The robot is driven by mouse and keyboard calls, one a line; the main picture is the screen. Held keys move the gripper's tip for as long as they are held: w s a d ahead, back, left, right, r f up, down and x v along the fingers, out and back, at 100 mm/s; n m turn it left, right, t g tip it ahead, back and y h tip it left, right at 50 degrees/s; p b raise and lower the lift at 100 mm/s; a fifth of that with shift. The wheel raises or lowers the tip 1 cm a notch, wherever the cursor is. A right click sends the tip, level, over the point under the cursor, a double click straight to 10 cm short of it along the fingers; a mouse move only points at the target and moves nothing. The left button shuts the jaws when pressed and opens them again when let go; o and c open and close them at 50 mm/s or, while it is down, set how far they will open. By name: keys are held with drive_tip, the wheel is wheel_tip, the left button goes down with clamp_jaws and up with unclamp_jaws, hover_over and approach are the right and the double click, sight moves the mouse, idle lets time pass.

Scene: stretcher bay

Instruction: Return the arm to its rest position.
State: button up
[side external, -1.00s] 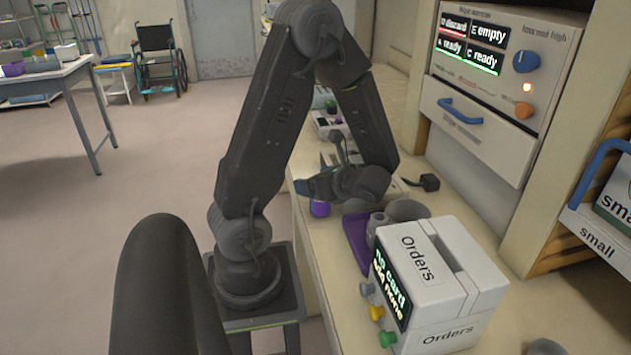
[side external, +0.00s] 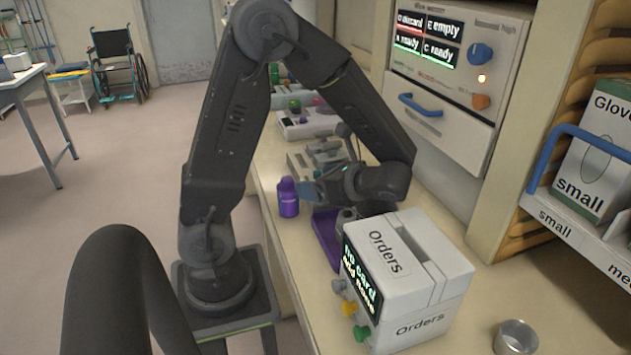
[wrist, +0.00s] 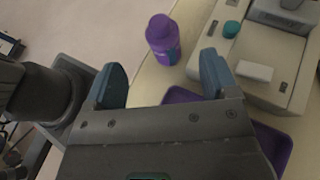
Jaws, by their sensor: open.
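My gripper (wrist: 162,82) is open and empty, with its two fingers apart in the wrist view. In the side view my gripper (side external: 312,190) is low over the counter, just right of a purple bottle (side external: 288,198). The purple bottle (wrist: 162,40) stands upright beyond the fingers in the wrist view, apart from them. A purple tray (side external: 327,238) lies on the counter under the wrist, partly hidden by it and by the Orders box.
The Orders box (side external: 423,262) stands close in front of my wrist. A metal cup (side external: 516,338) is at the front right. The warmer cabinet (side external: 455,80) and a glove box (side external: 600,150) stand along the right side. A pale device (wrist: 255,70) sits beside the bottle.

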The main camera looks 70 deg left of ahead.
drive_tip(key=s+d+r+n+t+h, duration=0.1)
drive_tip(key=d+r+n+t+h, duration=0.3)
drive_tip(key=d+n+t+h, duration=0.1)
drive_tip(key=s+d+r+n+t+h, duration=0.1)
drive_tip(key=d+r+n+t+h, duration=0.4)
drive_tip(key=d, duration=0.5)
drive_tip(key=shift+s+d+n+t+h, duration=0.2)
drive_tip(key=shift+s+n+t+h, duration=0.2)
drive_tip(key=shift+n+t+h, duration=0.55)
drive_tip(key=shift+r+t+y, duration=0.1)
drive_tip(key=shift+t+y, duration=0.15)
drive_tip(key=shift+t, duration=0.2)
